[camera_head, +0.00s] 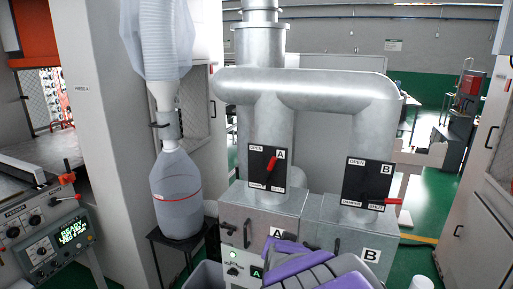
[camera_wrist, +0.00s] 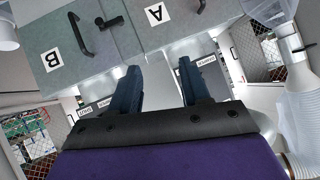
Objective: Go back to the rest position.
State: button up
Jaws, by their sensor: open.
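My gripper (camera_wrist: 158,80) is open in the wrist view. Its two dark blue fingers stand apart, with nothing between them. The wrist view is turned about upside down, and grey cabinet fronts marked A and B lie beyond the fingertips. In the head view, parts of my purple and grey arm are at the bottom centre, in front of the cabinets. The gripper's fingers cannot be made out there.
Damper plate A (camera_head: 267,168) has its red lever tilted up; plate B (camera_head: 367,184) has its red lever pointing right. Cabinet A (camera_head: 236,222) and cabinet B (camera_head: 385,232) stand close to my arm. A clear bottle (camera_head: 176,195) stands left, by a control panel (camera_head: 58,240).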

jog(key=s+d+f+n+g+b, duration=0.1)
jog(key=s+d+f+g, duration=0.1)
jog(key=s, duration=1)
jog(key=s+d+f+n+g+b, duration=0.1)
jog(key=s+d+f+g, duration=0.2)
jog(key=s, duration=1)
jog(key=s+d+f+n+g+b, duration=0.1)
jog(key=s+f+g, duration=0.3)
jog(key=s+g, duration=0.4)
jog(key=s+d+n, duration=0.1)
jog(key=s, duration=0.4)
jog(key=shift+s+d+f+y+b, duration=0.2)
jog(key=shift+f+y+b, duration=0.1)
jog(key=shift+b, duration=0.1)
jog(key=shift+a, duration=0.2)
jog(key=shift+w+r, duration=0.1)
